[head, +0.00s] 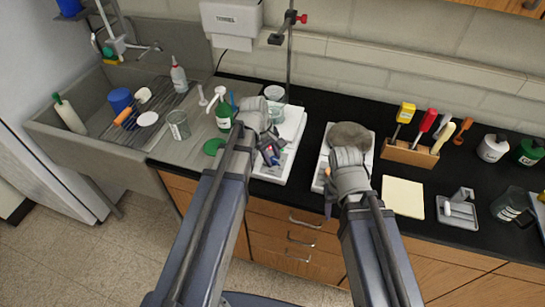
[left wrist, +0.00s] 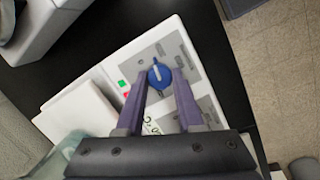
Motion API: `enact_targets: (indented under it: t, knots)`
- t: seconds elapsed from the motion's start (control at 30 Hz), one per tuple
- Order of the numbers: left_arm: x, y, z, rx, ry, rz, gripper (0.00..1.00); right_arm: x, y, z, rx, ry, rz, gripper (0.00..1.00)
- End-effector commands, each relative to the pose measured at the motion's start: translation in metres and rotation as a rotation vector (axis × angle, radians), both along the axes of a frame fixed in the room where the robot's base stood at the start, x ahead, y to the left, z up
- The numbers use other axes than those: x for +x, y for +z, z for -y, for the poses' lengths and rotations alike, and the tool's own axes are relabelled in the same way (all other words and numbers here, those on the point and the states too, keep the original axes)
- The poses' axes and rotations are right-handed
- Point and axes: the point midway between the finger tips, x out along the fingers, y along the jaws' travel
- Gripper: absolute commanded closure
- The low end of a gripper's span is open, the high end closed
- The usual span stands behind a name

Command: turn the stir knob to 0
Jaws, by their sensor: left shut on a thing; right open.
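The stir knob is a round blue knob (left wrist: 160,76) with a white pointer line, on the grey front panel of a white hotplate stirrer (left wrist: 105,62). In the left wrist view my left gripper (left wrist: 157,82) has its two purple fingers on either side of the knob, shut on it. The pointer lies roughly along the fingers; the scale around the knob is too small to read. In the head view my left gripper (head: 270,155) is at the front of the left stirrer (head: 292,128) and hides the knob. My right gripper (head: 328,188) is open near the second device (head: 323,178).
A grey rounded thing (head: 350,135) sits on the second device. A green bottle (head: 223,112) and a beaker (head: 179,124) stand left of the stirrer. A yellow pad (head: 403,197) and a wooden tool rack (head: 407,154) lie to the right. A stand rod (head: 289,60) rises behind.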

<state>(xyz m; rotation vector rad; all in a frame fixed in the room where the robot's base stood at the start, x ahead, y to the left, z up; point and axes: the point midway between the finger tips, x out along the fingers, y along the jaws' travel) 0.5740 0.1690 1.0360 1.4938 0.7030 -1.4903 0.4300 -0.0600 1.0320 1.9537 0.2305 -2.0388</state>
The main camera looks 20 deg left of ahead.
Motion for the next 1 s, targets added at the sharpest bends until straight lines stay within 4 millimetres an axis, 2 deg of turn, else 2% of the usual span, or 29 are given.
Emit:
enact_targets:
  t: [0.5, 1.0]
  knots:
    - [-0.0041, -0.0010, -0.0006, -0.096, 0.446, -0.004, 1.00, 0.0000, -0.0052, 0.0000, 0.000, 0.000, 0.000, 0.50]
    - [-0.0041, -0.0009, -0.0005, -0.145, 0.670, -0.006, 1.00, 0.0000, -0.0072, 0.0000, 0.000, 0.000, 0.000, 0.50]
